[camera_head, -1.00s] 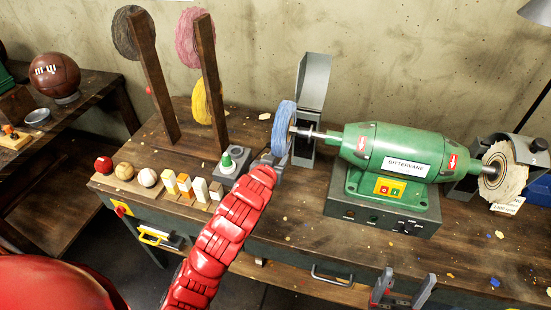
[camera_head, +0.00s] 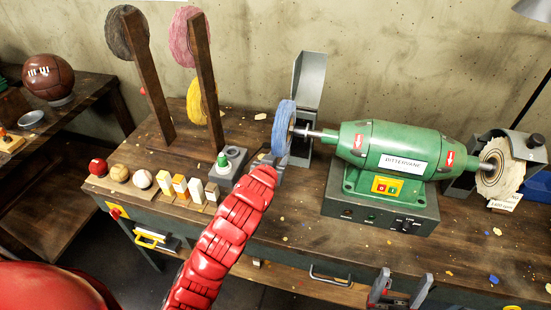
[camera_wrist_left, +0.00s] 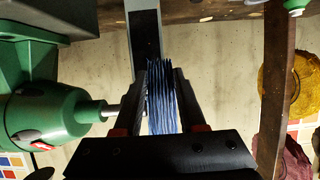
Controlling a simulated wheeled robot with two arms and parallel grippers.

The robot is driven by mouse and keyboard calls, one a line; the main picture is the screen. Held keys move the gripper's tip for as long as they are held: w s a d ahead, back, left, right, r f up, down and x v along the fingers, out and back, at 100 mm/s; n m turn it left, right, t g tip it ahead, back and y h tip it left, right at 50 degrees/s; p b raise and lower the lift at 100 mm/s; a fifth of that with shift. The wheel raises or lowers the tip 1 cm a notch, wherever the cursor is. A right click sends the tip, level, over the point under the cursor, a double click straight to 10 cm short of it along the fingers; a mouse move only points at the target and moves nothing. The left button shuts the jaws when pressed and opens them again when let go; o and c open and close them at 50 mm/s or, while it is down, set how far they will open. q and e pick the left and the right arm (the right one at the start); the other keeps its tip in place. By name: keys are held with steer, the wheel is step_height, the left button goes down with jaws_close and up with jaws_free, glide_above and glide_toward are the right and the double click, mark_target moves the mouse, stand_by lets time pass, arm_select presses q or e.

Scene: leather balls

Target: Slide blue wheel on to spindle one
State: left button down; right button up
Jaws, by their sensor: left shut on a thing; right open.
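The blue wheel (camera_head: 283,127), with layered cloth edges, stands upright at the left end of the green grinder (camera_head: 385,150). The bare metal spindle (camera_head: 314,132) runs from the motor to the wheel's right face; how far it enters the hub cannot be told. My left gripper (camera_head: 268,160) is shut on the wheel's near lower edge. In the left wrist view the blue wheel (camera_wrist_left: 161,85) is edge-on between the two fingers, with the spindle (camera_wrist_left: 113,111) reaching towards it from the left. My right gripper (camera_head: 400,288) is open and empty at the bottom edge.
A grey guard (camera_head: 310,85) stands behind the blue wheel. A pale wheel (camera_head: 497,165) sits on the grinder's right end. Wooden posts (camera_head: 148,85) at left carry dark, pink and yellow wheels. Balls and small blocks (camera_head: 180,185) line the bench's left front.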

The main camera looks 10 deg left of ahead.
arm_select(q)
steer(key=shift+s+d+b, duration=0.1)
steer(key=shift+d+b, duration=1.95)
steer(key=shift+d, duration=0.25)
stand_by(0.5)
steer(key=shift+c, duration=2)
jaws_free()
steer(key=shift+s, duration=0.1)
steer(key=p+v, duration=1.7)
steer(key=p, duration=0.6)
steer(key=shift+r, duration=0.15)
